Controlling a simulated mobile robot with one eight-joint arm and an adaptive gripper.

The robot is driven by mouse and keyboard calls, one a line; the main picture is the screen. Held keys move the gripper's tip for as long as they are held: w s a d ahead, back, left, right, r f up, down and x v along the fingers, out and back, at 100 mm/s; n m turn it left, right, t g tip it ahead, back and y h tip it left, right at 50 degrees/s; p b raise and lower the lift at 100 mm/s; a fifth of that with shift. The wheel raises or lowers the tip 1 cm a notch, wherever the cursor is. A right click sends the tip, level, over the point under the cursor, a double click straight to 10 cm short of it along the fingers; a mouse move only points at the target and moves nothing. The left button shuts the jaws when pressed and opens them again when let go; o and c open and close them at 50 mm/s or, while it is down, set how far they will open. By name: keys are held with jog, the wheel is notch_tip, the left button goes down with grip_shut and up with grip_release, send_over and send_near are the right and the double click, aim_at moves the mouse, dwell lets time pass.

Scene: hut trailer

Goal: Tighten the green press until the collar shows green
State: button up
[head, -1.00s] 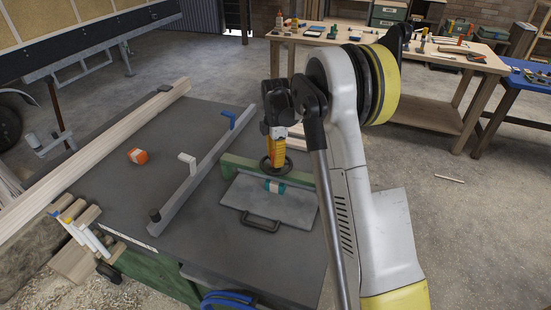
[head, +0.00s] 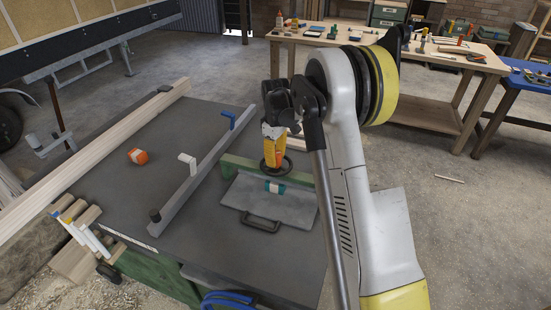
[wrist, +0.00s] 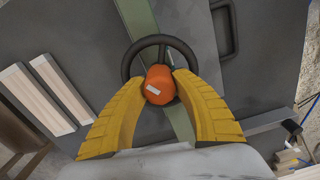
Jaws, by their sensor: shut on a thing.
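The green press shows in the head view as a green beam (head: 232,165) across the back of a grey plate (head: 240,192), with a dark handwheel (head: 268,168) above it. My gripper (head: 272,164) points down onto the wheel. In the wrist view, the yellow fingers of my gripper (wrist: 160,88) are shut on an orange hub (wrist: 160,78) with a white mark, at the middle of the black wheel (wrist: 166,39). The green beam (wrist: 142,18) passes below the wheel. I see orange at the hub; no green collar can be made out.
Left of the press are a long grey bar (head: 205,148) and an orange cylinder (head: 138,156). Pale timber (head: 110,137) runs along the table's left. A wooden workbench (head: 400,66) stands behind.

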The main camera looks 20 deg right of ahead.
jog(key=m, duration=1.2)
jog(key=shift+d, duration=0.15)
jog(key=m, duration=0.5)
jog(key=shift+s, duration=0.1)
jog(key=m, duration=0.5)
jog(key=shift+m, duration=0.4)
jog(key=o, duration=1.2)
